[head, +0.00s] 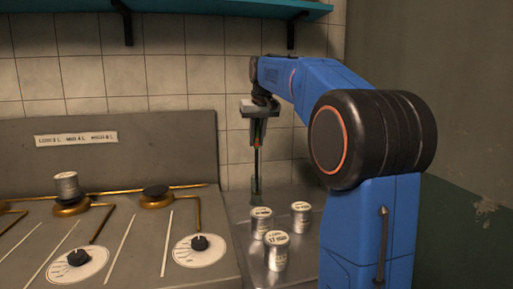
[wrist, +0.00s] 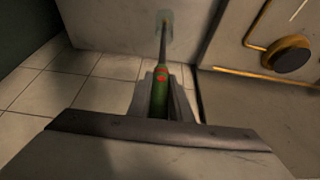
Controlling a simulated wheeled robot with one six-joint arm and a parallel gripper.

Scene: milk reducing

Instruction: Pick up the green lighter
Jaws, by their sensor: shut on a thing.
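The green lighter (wrist: 159,100) has a green handle with a red mark and a long dark rod. My gripper (wrist: 160,95) is shut on its handle, with one finger on each side. In the head view my gripper (head: 258,132) points down, and the lighter (head: 257,160) hangs upright below it. The rod's lower end is at a small greenish clear glass (head: 255,186) on the metal counter. It seems to reach inside the glass, but I cannot tell how deep.
Three small labelled cans (head: 276,250) stand on the metal counter (head: 240,232) in front of the glass. To the left is a stove (head: 130,258) with brass burners, knobs and another can (head: 66,185) on a burner. A teal shelf (head: 200,12) hangs above. A tiled wall is behind.

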